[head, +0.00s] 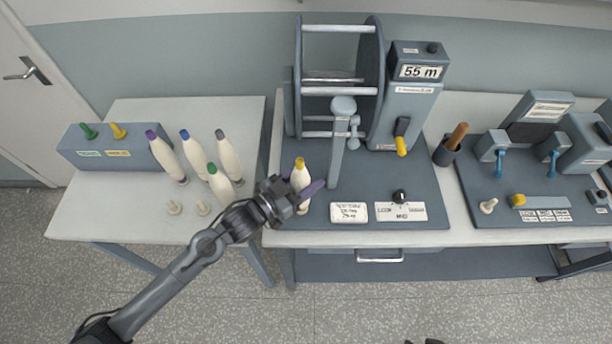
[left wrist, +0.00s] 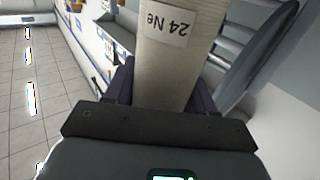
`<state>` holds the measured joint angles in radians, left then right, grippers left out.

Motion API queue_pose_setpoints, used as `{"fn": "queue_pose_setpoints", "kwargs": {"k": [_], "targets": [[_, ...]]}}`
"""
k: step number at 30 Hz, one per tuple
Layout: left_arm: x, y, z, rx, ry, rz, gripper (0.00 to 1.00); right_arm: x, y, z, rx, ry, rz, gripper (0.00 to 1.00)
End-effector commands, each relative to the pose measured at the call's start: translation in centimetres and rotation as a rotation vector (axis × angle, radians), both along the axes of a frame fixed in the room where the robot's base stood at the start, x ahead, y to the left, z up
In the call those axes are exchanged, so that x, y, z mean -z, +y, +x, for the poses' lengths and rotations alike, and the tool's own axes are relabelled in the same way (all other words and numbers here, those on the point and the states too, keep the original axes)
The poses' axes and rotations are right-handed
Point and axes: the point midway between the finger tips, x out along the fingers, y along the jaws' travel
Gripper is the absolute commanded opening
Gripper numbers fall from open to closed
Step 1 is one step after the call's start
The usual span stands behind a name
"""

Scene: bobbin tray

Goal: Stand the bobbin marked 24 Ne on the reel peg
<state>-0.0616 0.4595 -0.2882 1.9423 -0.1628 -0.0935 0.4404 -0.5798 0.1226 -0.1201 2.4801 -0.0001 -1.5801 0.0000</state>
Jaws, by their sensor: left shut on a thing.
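The bobbin marked 24 Ne (head: 299,174) is cream with a yellow top. It stands about upright at the left front edge of the grey reel base (head: 400,185). My left gripper (head: 303,192) is shut on it, with a finger on its right side. In the left wrist view the bobbin (left wrist: 172,65) fills the space between the fingers, its 24 Ne label upside down. The reel peg does not show; I cannot tell whether the bobbin's foot is on it, above it or beside it.
The reel frame (head: 376,85), with a post (head: 341,140) in front, stands behind the held bobbin. A label plate (head: 349,212) lies to its right. A gap separates the tables.

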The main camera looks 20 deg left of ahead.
Motion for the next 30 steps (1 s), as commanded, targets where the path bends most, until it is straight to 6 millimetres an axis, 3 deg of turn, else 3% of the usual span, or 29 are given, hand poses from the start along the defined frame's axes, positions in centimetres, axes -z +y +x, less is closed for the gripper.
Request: {"fn": "queue_pose_setpoints", "kwargs": {"k": [2,3,9,20,30], "targets": [[0.3,0.0,0.0,0.000,-0.001,-0.001,0.21,0.2,0.0,0.0,0.000,0.000,0.000,0.43],[0.2,0.0,0.0,0.000,-0.001,-0.001,0.58,0.1,0.0,0.0,0.000,0.000,0.000,0.43],[0.2,0.0,0.0,0.000,-0.001,-0.001,0.85,0.1,0.0,0.0,0.000,0.000,0.000,0.43],[0.3,0.2,-0.4,0.000,0.002,0.001,0.85,0.1,0.1,0.0,0.001,0.000,0.002,0.43],[0.4,2.5,-4.4,0.000,0.003,0.002,0.85,0.2,0.1,0.0,0.003,0.001,0.004,0.43]]}}
